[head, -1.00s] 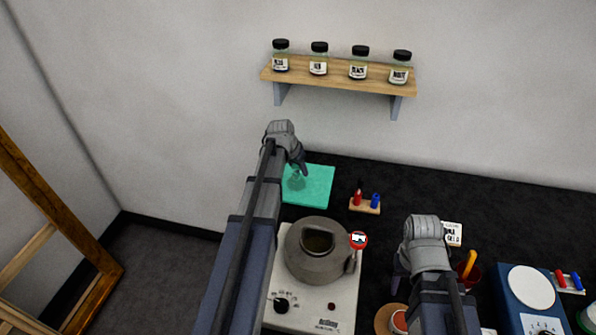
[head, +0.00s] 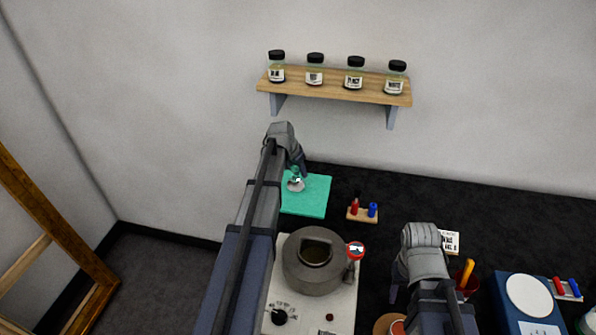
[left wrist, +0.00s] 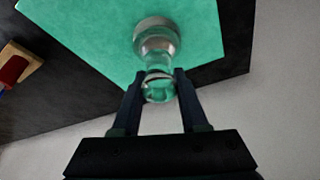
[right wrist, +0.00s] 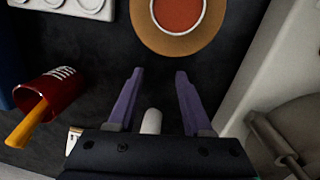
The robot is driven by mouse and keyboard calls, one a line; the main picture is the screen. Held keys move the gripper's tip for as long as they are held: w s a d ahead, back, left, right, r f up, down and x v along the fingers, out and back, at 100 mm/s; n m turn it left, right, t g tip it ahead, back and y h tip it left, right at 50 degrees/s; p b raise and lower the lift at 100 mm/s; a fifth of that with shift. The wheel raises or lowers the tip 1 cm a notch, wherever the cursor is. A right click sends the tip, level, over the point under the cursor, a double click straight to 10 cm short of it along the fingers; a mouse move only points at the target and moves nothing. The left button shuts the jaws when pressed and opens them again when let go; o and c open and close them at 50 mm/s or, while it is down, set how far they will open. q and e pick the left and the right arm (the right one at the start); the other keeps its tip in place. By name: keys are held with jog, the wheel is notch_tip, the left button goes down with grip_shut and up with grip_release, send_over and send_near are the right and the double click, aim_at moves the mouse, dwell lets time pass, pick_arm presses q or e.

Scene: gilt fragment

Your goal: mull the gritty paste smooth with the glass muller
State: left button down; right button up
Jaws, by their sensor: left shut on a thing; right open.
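The glass muller (left wrist: 159,50) stands on the green slab in the left wrist view, with its round base toward the slab. My left gripper (left wrist: 160,82) is shut on its clear neck and knob. In the head view the muller (head: 296,184) shows pale at its base, below my left gripper (head: 301,174). The green slab (head: 315,200) lies at the back left of the dark bench. I cannot make out the paste; some may be hidden under the muller. My right gripper (right wrist: 153,75) is open and empty above the dark bench, near a small pale rounded object (right wrist: 151,121).
A hotplate (head: 290,312) with a grey pot (head: 300,282) stands in front of the slab. A small red-and-blue rack (head: 362,215) is right of the slab. A red cup (right wrist: 55,88) and a dish of red material (right wrist: 178,12) lie near my right gripper. A shelf (head: 340,88) holds jars.

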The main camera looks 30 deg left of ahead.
pick_arm(q)
jog(key=shift+r+p, duration=2.65)
jog(key=shift+r, duration=0.25)
notch_tip(320, 180, up, 3)
jog(key=p, duration=0.3)
jog(key=shift+r, duration=0.1)
jog(key=shift+d, duration=0.1)
